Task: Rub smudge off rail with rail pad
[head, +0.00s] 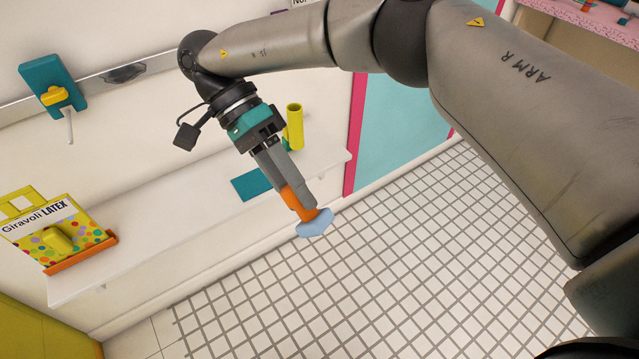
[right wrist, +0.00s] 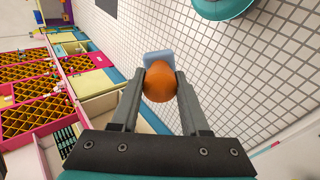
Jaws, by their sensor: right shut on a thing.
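The rail (head: 160,64) is a grey metal strip along the white wall at the upper left of the head view. A dark smudge (head: 125,73) lies on it, left of my right arm's wrist. My right gripper (head: 303,204) points down and is shut on the orange handle of the rail pad (head: 315,224). The pad's light blue end hangs below the fingers, well away from the smudge. In the right wrist view the orange handle (right wrist: 159,84) sits between both fingers, with the blue pad end (right wrist: 157,58) beyond it. My left gripper is out of view.
A teal fixture (head: 50,80) with a yellow knob sits over the rail left of the smudge. Below, a white shelf (head: 190,210) holds a yellow cylinder (head: 294,127), a teal mat (head: 251,184) and a dotted Giravoli Latex box (head: 55,232). The tiled floor (head: 380,270) is clear.

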